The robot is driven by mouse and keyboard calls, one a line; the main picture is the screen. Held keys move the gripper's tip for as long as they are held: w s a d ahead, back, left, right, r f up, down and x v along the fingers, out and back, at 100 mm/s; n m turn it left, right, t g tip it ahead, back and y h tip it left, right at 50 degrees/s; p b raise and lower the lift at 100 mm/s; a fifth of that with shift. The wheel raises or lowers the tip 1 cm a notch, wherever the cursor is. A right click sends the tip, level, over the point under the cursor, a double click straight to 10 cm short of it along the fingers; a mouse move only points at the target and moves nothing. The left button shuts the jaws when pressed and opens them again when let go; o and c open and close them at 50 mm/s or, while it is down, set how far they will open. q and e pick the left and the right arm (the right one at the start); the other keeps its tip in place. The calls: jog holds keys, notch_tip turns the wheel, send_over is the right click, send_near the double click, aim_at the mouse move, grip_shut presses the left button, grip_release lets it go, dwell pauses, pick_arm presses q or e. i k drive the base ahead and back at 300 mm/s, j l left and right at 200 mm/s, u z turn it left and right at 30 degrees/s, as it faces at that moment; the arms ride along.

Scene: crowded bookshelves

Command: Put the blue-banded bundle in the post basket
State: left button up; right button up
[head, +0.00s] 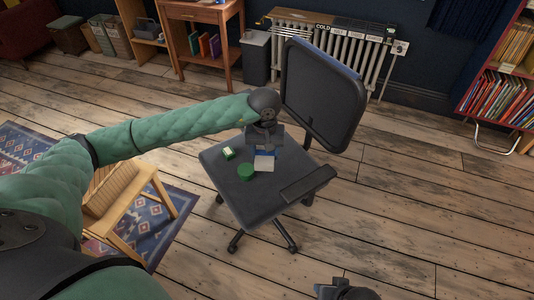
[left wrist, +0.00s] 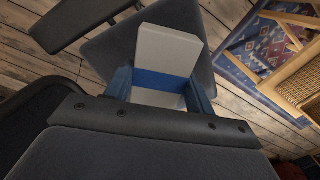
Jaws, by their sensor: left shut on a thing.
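The blue-banded bundle (head: 264,162) is a pale block over the seat of a black office chair. In the left wrist view the bundle (left wrist: 168,50) shows its pale face and a blue band across it. My left gripper (head: 265,147) is shut on the bundle, with a finger on either side of it. I cannot tell whether the bundle still touches the seat. My right gripper (head: 345,291) shows only in part at the bottom edge, and its jaws are unclear. I cannot tell which container is the post basket.
The chair seat (head: 262,203) also carries a green round thing (head: 246,172) and a small green-and-white thing (head: 229,153). The chair's backrest (head: 322,95) rises behind. A wooden woven-seat stool (head: 125,190) stands left. Bins (head: 68,37) stand far left. Floor at right is clear.

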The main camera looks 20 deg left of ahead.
aim_at(101, 178)
jog(key=j+u, duration=0.35)
jog(key=j, duration=0.45)
jog(key=i+j+u, duration=0.1)
jog(key=j+u, duration=0.25)
jog(key=j, duration=0.4)
